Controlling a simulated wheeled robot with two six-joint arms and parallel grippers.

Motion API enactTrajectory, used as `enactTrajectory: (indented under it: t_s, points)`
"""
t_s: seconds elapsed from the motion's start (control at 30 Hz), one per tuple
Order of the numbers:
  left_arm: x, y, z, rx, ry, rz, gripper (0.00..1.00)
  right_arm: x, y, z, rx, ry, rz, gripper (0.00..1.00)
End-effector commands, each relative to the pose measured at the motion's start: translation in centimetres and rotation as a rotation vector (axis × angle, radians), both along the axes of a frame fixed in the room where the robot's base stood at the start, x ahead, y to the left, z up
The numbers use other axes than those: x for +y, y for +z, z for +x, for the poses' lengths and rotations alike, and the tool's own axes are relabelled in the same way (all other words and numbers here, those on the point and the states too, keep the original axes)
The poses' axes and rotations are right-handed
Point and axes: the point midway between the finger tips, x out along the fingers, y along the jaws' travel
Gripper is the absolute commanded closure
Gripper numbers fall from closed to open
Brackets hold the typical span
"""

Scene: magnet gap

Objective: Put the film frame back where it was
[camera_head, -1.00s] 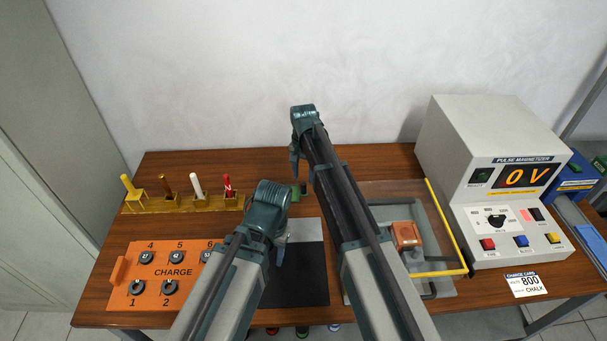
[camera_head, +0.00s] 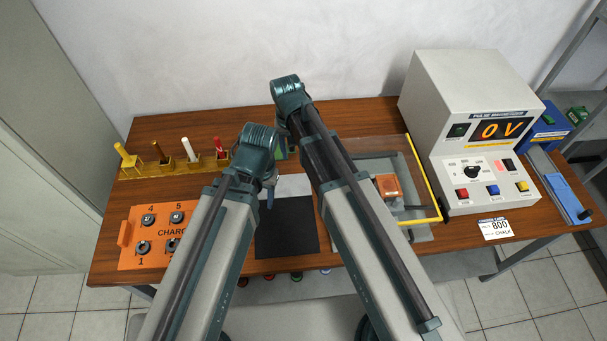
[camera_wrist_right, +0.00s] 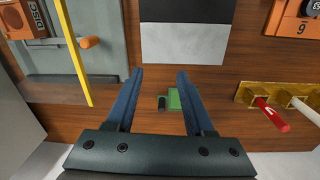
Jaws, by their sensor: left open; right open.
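A small flat green piece with a dark grip (camera_wrist_right: 174,98), which looks like the film frame, lies on the wooden table in the right wrist view. In the head view only a bit of green (camera_head: 291,151) shows beside my right arm. My right gripper (camera_wrist_right: 159,74) is open and empty above the table. The green piece appears between its fingers in the picture, with no contact visible. My left gripper (camera_head: 269,196) is open, hanging near the left edge of the black and white mat (camera_head: 287,228). It holds nothing that I can see.
A yellow rack (camera_head: 180,167) with several coloured sticks stands at the back left, behind the orange CHARGE board (camera_head: 140,225). A clear panel with a yellow edge (camera_head: 424,180) and an orange block (camera_head: 388,187) are right of my arms. The magnetizer (camera_head: 470,100), showing 0 V, stands farther right.

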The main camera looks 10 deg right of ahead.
Motion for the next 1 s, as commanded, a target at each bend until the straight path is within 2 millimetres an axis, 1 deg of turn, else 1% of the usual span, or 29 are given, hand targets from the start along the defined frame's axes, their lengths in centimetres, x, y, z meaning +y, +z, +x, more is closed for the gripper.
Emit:
enactTrajectory:
  t_s: [0.03, 0.1, 0.2, 0.3, 0.43, 1.0]
  points:
    - [0.0, 0.0, 0.0, 0.000, 0.000, 0.000, 0.50, -0.6, 0.0, -4.7, 0.007, 0.079, -0.010, 0.47]
    - [0.0, 0.0, 0.0, 0.000, 0.000, 0.000, 0.50, -1.0, 0.0, -8.3, 0.017, 0.185, -0.024, 0.47]
    - [0.0, 0.0, 0.0, 0.000, 0.000, 0.000, 0.50, -1.6, 0.1, -12.2, 0.028, 0.307, -0.036, 0.47]
    - [0.0, 0.0, 0.0, 0.000, 0.000, 0.000, 0.50, -2.0, 0.1, -14.3, 0.037, 0.382, -0.046, 0.47]
    - [0.0, 0.0, 0.0, 0.000, 0.000, 0.000, 0.50, -2.1, 0.1, -15.1, 0.042, 0.421, -0.051, 0.47]
    - [0.0, 0.0, 0.0, 0.000, 0.000, 0.000, 0.50, -2.0, 0.1, -14.9, 0.042, 0.420, -0.050, 0.47]
